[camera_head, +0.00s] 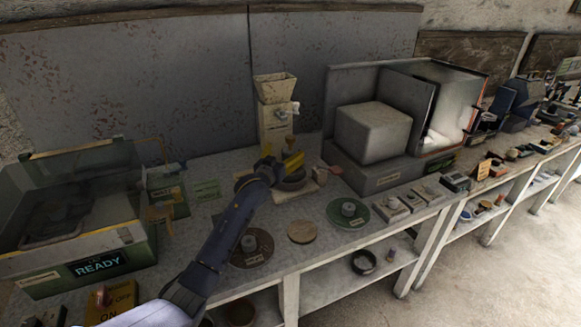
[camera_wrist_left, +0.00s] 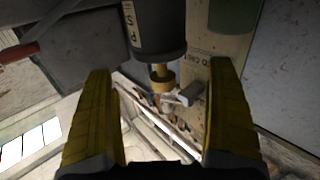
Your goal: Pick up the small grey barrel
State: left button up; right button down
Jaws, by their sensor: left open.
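I cannot tell which is the barrel. My left gripper (camera_head: 279,158) is open behind both discs, in front of the hopper machine (camera_head: 275,122). In the left wrist view, the open yellow fingers (camera_wrist_left: 160,115) have a dark grey lettered cylinder (camera_wrist_left: 148,30) with a brass-coloured end beyond them; nothing shows gripped. The right gripper is out of view.
A tan disc (camera_head: 302,231) lies between the brown and green discs. A case reading READY (camera_head: 100,264) stands left; a large grey box machine (camera_head: 373,135) stands right. The bench's front edge is close.

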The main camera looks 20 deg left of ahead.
aim_at(290, 147)
pick_arm(q)
jog(key=shift+w+d, duration=0.15)
jog(key=shift+w, duration=1.15)
jog(key=shift+w+d, duration=0.1)
jog(key=shift+w, duration=1.2)
jog(key=c, duration=1.6)
jog(key=shift+c, duration=0.5)
